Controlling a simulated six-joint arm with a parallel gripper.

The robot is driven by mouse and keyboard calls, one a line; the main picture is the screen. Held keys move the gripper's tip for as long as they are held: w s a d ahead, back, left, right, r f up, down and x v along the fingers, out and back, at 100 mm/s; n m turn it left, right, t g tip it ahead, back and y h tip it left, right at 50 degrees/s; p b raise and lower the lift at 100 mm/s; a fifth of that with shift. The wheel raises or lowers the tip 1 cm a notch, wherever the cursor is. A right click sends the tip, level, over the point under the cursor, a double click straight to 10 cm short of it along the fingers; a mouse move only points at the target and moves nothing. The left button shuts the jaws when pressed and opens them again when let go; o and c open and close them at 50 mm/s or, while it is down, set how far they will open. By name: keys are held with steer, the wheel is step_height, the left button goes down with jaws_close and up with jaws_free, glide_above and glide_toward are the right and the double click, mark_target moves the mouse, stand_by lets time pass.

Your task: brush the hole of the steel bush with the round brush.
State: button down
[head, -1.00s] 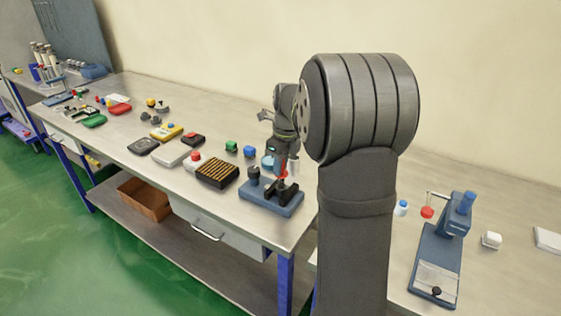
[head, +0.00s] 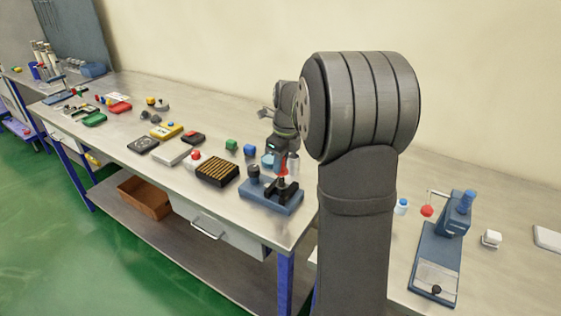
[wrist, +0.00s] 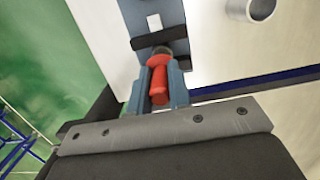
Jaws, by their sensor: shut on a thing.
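My gripper (wrist: 156,90) is shut on the red handle of the round brush (wrist: 158,78). In the head view the red handle (head: 283,166) stands above the black jaws (head: 288,192) of a blue clamp base (head: 262,205). In the wrist view the brush's far end points at the dark clamp jaws (wrist: 160,40), with a grey-brown part showing at its tip. The steel bush cannot be made out clearly. Whether the brush's bristles are inside its hole cannot be told.
A steel cylinder (wrist: 250,8) stands beside the clamp in the wrist view. The bench's front edge is close by.

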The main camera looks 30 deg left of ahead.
steer(key=shift+f, duration=0.65)
steer(key=shift+r, duration=0.95)
steer(key=shift+f, duration=1)
steer(key=shift+r, duration=3.5)
